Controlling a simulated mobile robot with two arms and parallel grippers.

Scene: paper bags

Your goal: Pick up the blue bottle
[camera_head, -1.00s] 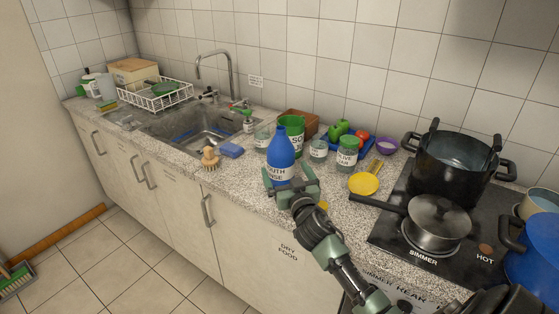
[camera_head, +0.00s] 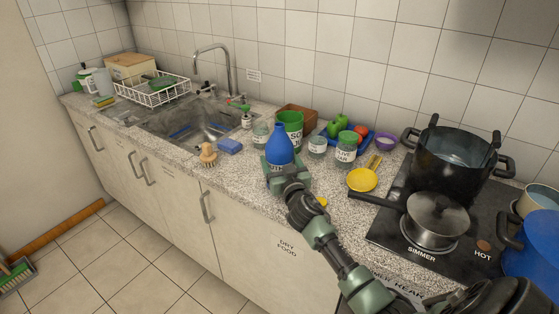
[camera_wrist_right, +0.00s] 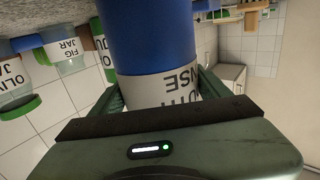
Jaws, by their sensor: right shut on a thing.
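The blue bottle (camera_head: 280,147) stands upright near the front edge of the counter in the head view. Its white label and lower body are largely hidden behind my right gripper (camera_head: 284,172). In the right wrist view the bottle (camera_wrist_right: 152,35) fills the space between the fingers of my gripper (camera_wrist_right: 160,88), which is shut on it around the label. The wrist picture is upside down, so the label text is inverted. I cannot tell whether the bottle's base touches the counter. My left gripper is not in view.
A green tub (camera_head: 291,124) and labelled jars (camera_head: 346,147) stand close behind and right of the bottle. A saucepan (camera_head: 437,217) and large pot (camera_head: 455,160) stand on the hob to the right.

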